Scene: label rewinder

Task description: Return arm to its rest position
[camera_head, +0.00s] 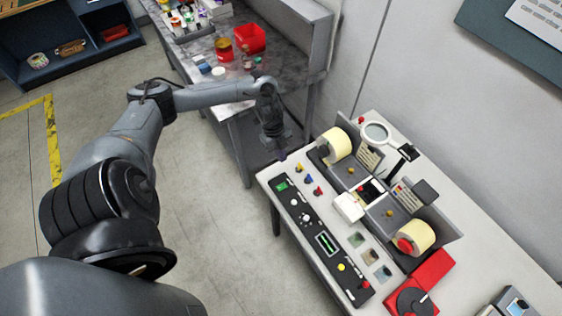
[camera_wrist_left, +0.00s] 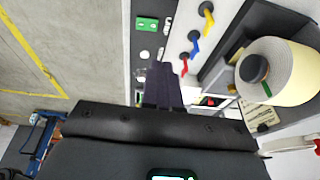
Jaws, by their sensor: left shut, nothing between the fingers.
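My left arm (camera_head: 215,95) comes in from the left in the head view. In the left wrist view the fingers (camera_wrist_left: 164,85) are together and empty, in front of the black control panel. The label rewinder (camera_head: 370,190) has a cream roll (camera_head: 338,143) at its far left and another roll (camera_head: 415,237) at its right. Yellow, blue and red small levers (camera_head: 308,180) stand next to the panel. My right gripper is not in view.
A grey workbench (camera_head: 240,110) with a red bin (camera_head: 250,38) and small containers stands behind the left arm. A red device (camera_head: 425,285) lies at the table's right. A magnifier (camera_head: 376,133) stands at the back. Open floor (camera_head: 200,200) lies left of the table.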

